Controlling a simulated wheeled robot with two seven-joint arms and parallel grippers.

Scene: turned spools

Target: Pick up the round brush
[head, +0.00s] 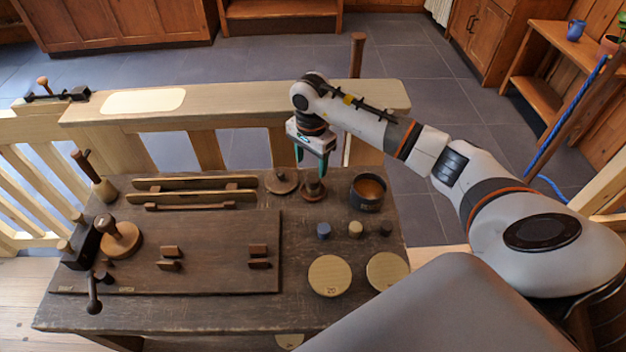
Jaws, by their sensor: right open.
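A small brown round piece with an upright knob, which looks like the round brush (314,190), stands on the dark workbench (240,315) near its back right. My right gripper (311,164) points down just above it, its two teal-edged fingers apart. The fingertips overlap the knob's top in the picture; I cannot tell whether they touch it. Nothing is seen held. A larger round wooden piece with a knob (120,238) stands at the bench's left. My left gripper is not in view.
Close by are a flat knobbed disc (281,183) on the left and a dark round pot (367,195) on the right. In front are small pegs (355,229) and two pale discs (330,277). A wooden beam (240,100) runs behind.

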